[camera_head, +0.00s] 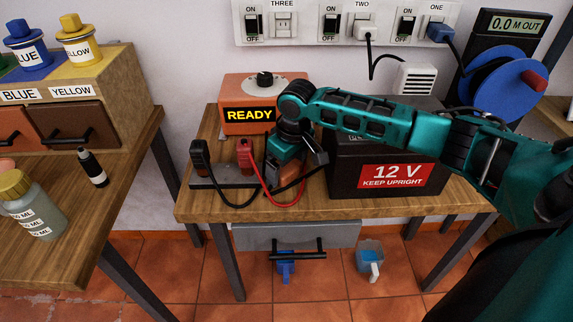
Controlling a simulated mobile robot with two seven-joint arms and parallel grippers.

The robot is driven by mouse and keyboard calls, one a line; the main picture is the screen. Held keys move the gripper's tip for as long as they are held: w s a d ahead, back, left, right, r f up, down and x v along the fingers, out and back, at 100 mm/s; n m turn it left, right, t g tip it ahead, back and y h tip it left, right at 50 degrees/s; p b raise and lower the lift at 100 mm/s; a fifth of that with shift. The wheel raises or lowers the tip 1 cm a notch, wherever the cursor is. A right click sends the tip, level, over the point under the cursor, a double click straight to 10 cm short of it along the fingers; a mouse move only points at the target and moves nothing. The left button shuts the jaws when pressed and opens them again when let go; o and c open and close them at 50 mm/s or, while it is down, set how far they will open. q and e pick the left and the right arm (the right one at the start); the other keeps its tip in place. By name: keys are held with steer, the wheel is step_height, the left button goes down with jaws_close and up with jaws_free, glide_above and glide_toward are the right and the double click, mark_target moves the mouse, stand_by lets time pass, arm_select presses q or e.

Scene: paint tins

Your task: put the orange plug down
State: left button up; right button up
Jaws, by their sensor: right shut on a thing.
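My right arm reaches in from the right, over the black battery. My right gripper (296,168) points down above the wooden bench (340,210), in front of the orange box with the READY sign. It is shut on a small orange-brown thing, which looks like the orange plug (289,175). The gripper hides much of the plug, and I cannot tell whether its underside touches the bench. My left gripper is not in view.
A black clip (200,155) and a red clip (245,152) stand on a dark bar left of the gripper. Their cables loop close to it. The READY box (250,95) is behind, the 12 V battery (385,165) to the right. The bench's front edge is near.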

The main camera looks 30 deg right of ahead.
mark_target(292, 169)
steer(key=shift+f, duration=0.1)
steer(key=o, duration=0.8)
steer(key=shift+o, duration=0.2)
steer(key=shift+s+a+f, duration=0.1)
steer(key=shift+r, duration=0.35)
step_height(292, 169, up, 12)
steer(key=s+p, duration=0.1)
steer(key=shift+s+d+p, duration=0.25)
steer(key=shift+p, duration=0.05)
steer(key=shift+f, duration=0.1)
